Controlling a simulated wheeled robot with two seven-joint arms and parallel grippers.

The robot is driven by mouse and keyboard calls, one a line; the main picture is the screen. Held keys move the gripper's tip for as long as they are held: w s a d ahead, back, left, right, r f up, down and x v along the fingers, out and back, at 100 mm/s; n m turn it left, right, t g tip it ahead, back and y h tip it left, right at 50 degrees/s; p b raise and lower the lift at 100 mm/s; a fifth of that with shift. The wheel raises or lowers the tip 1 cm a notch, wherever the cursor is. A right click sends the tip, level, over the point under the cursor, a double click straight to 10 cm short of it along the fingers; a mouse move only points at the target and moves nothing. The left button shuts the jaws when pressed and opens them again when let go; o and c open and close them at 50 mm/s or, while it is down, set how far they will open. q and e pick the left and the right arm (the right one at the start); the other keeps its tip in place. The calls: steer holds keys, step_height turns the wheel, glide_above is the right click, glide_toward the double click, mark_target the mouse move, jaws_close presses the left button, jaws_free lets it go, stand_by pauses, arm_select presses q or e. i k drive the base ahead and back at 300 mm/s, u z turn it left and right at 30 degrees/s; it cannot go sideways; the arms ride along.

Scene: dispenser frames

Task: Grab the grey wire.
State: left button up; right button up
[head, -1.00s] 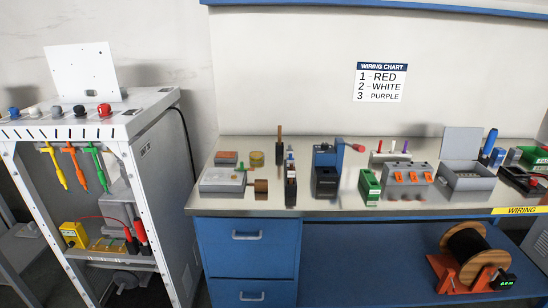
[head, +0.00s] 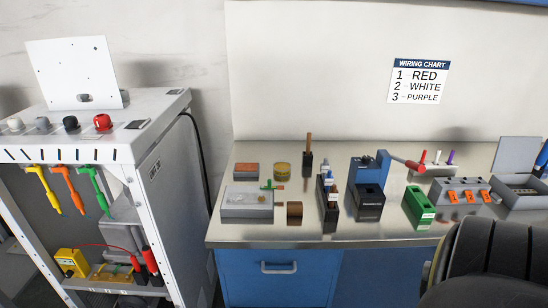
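The white dispenser frame (head: 150,112) stands at the left. A row of coloured wire ends sits on its top: white (head: 15,124), grey (head: 42,124), black (head: 70,122) and red (head: 103,122). The grey wire end is a small rounded stub between the white and black ones. Nothing touches it, and any length of wire below the top is hidden. Neither gripper's fingers show in the head view.
Yellow, orange and green hanging tools (head: 66,187) are below the top. A metal workbench (head: 270,232) with blue drawers, a grey box (head: 247,203) and several tools stands to the right. A dark, rounded shape fills the lower right corner, hiding part of the bench.

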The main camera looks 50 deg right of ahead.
mark_target(324, 167)
steer(key=z, duration=0.05)
steer(key=i, duration=0.85)
steer(key=z, duration=0.45)
